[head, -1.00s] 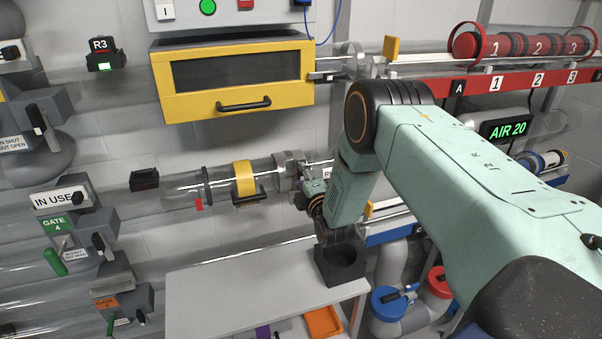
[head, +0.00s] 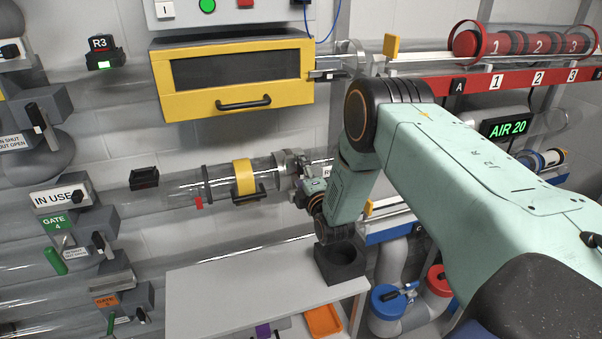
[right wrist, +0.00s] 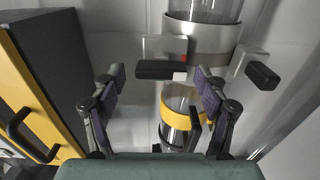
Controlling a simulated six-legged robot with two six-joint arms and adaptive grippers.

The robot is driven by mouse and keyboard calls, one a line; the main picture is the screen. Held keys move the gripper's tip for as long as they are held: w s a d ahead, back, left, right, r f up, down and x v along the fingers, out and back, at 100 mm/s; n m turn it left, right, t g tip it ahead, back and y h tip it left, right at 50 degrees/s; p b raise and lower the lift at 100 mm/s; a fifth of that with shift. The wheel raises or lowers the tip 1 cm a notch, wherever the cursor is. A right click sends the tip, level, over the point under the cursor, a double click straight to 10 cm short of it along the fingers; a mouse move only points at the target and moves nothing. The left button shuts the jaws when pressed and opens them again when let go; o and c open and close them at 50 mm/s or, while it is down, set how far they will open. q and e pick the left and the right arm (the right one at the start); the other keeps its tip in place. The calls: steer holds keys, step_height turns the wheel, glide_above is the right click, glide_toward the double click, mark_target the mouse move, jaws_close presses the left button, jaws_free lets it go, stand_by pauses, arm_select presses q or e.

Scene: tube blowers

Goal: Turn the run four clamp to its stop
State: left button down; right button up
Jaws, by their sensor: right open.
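The grey clamp collar (head: 290,166) is around the right part of the clear tube with the yellow band, partly hidden by my right gripper (head: 300,180). The collar also shows at the top of the right wrist view (right wrist: 202,30). In that view my right gripper (right wrist: 160,78) is open, one finger on each side. A black bar handle (right wrist: 160,70) on a pale plate with a small red mark appears between the fingertips. The fingers look apart from it; I cannot tell the depth. A second black handle (right wrist: 262,75) sticks out to the right. My left gripper is not in view.
The yellow-framed box (head: 235,78) is above the tube. The yellow band (head: 244,180) has its own black handle. A black square holder (head: 340,262) stands on the grey shelf (head: 220,298) below my wrist. Red and blue racks are at right.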

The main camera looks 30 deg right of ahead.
steer(key=shift+s, duration=0.1)
steer(key=v, duration=1.1)
steer(key=shift+s+a, duration=0.2)
steer(key=shift+s, duration=0.2)
